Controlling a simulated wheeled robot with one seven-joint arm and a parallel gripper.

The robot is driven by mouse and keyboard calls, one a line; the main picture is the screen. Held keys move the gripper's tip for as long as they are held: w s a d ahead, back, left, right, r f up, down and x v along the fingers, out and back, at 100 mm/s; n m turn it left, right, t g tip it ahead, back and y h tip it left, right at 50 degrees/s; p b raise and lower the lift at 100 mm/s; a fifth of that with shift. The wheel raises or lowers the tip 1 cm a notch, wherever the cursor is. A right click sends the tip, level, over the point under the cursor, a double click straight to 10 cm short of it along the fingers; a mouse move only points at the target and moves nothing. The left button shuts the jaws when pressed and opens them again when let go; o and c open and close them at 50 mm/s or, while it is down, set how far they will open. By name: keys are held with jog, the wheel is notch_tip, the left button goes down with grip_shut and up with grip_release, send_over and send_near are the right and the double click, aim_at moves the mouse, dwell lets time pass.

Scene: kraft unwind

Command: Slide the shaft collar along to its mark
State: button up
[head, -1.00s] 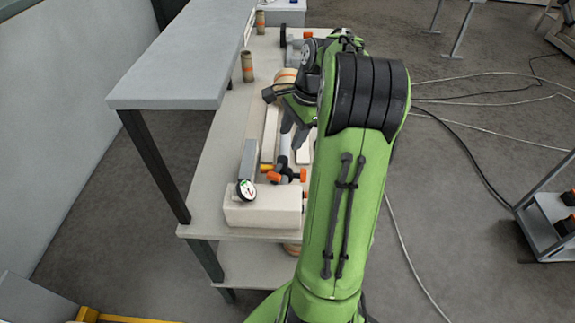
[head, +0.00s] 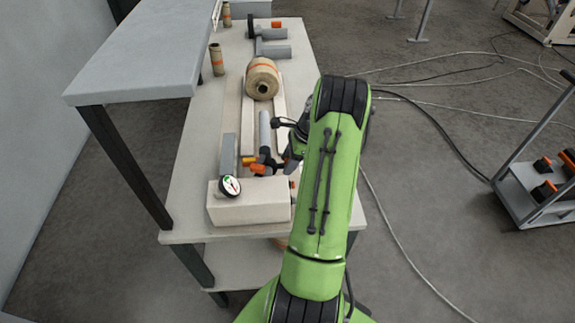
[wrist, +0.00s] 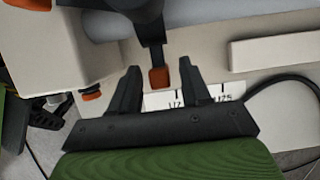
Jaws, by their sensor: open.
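The grey shaft (head: 264,130) lies along the bench, with the dark shaft collar (head: 265,160) around its near part. The wrist view shows the shaft (wrist: 104,27) along the top, and the collar's dark lever (wrist: 152,50) with its orange tip (wrist: 159,78) hanging down. My gripper (wrist: 160,64) is open, one finger on each side of the lever, with gaps visible on both sides. In the head view my gripper (head: 290,163) is to the right of the collar, partly hidden by my arm. A white scale (wrist: 195,96) with printed marks lies below; its figures are partly covered.
A cream block (head: 245,203) with a round dial (head: 229,187) stands at the shaft's near end. A kraft roll (head: 262,78) sits farther back. Pale rails flank the shaft; one (wrist: 275,50) is at right in the wrist view. A grey shelf (head: 140,50) overhangs the left.

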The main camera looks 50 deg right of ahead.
jog(key=shift+w+a+f, duration=0.1)
jog(key=shift+w+f, duration=0.1)
jog(key=shift+f, duration=0.35)
grip_shut()
jog(key=shift+r, duration=0.2)
